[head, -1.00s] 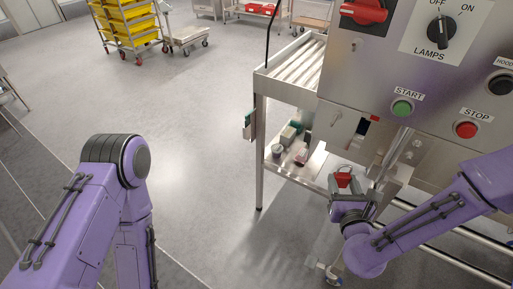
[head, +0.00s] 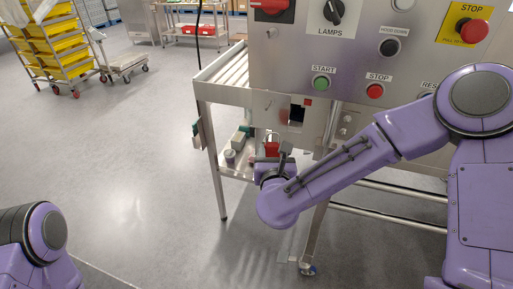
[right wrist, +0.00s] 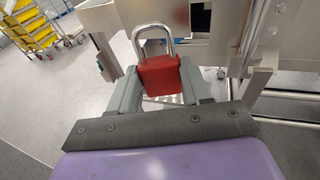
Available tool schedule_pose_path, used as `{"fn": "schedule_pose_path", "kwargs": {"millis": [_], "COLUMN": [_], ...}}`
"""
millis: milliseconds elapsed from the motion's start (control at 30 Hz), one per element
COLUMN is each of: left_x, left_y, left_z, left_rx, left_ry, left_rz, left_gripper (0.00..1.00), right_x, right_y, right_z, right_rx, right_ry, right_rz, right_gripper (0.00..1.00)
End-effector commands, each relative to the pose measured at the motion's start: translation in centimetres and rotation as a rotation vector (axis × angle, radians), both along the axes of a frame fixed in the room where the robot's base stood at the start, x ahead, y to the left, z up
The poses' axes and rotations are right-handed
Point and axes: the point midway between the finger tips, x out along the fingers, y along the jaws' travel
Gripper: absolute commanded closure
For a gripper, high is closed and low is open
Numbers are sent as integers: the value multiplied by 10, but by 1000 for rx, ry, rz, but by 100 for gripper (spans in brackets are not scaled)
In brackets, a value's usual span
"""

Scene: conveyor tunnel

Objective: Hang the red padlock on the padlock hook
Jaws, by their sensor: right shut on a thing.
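The red padlock (head: 271,147) is in my right gripper (head: 272,160), in front of the lower part of the machine's steel panel. In the right wrist view, the red padlock body (right wrist: 160,77) sits between the two grey fingers of the right gripper (right wrist: 158,88). Its silver shackle points up and away from the gripper. A small metal peg (head: 271,32) sticks out of the panel below the red switch; I cannot tell whether it is the padlock hook. My left gripper is out of view; only its arm shows at lower left.
The control panel (head: 365,85) carries buttons and a lamps switch. A roller conveyor (head: 228,72) adjoins it on the left, with a shelf of small items (head: 240,152) below. A yellow crate rack (head: 58,50) stands far left. The floor in between is clear.

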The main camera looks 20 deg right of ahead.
Motion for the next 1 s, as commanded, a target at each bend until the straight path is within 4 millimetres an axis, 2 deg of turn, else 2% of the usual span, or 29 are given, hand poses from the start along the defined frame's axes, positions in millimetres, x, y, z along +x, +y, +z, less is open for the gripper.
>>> {"fn": "schedule_pose_path", "kwargs": {"millis": [33,100,233,367,700,1000], "left_x": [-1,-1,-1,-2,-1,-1], "left_y": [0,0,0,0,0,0], "left_z": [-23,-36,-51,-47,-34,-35], "left_rx": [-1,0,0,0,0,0], "left_ry": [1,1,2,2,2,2], "left_rz": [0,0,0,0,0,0], "left_gripper": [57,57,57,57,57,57], "right_x": [9,13,5,4,29,31], "right_y": [9,22,46,52,34,34], "right_z": [7,27,53,62,63,60], "right_rx": [3,-1,-5,-6,-6,-5], "right_ry": [-13,-13,-9,1,2,2], "right_rz": [-70,-171,-282,-309,-309,-308], "right_gripper": [100,100,100,100,100,100]}}
